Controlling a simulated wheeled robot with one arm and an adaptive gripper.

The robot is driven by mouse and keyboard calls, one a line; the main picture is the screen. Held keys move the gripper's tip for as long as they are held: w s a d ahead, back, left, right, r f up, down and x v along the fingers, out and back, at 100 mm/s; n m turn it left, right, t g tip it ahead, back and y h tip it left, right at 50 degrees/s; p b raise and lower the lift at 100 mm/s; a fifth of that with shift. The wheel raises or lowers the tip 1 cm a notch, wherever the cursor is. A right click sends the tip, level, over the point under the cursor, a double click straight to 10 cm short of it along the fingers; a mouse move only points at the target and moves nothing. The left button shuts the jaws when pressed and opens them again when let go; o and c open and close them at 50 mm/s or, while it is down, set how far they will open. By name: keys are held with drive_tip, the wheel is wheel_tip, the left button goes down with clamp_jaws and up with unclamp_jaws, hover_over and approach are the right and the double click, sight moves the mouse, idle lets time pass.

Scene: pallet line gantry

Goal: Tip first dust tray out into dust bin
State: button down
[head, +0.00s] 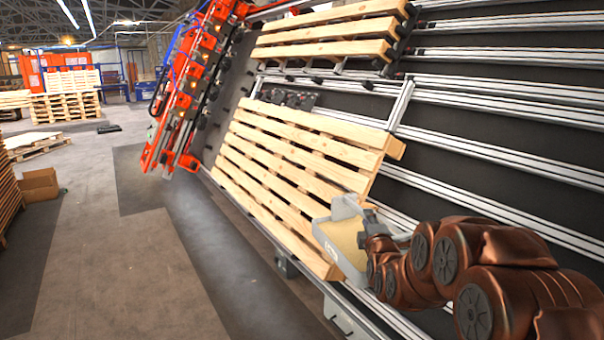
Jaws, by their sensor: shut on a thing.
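A light grey dust tray (326,238) with tan dust in it shows at the lower right of the centre, in front of the pallet. My gripper (363,229) is shut on the tray at its right side; the fingers are small and partly hidden by the tray and the wrist. The tray looks tilted in this slanted view, but I cannot tell its true tilt. The dust still lies inside it. I cannot make out a dust bin for certain in this view.
A wooden pallet (285,155) lies on the railed line, close behind the tray. An orange gantry (190,90) stands across the line. A grey drawer-like box (345,318) sits under the line's edge. A cardboard box (39,184) stands far left. The floor between is clear.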

drive_tip(key=shift+r+p, duration=1.95)
drive_tip(key=shift+r, duration=0.65)
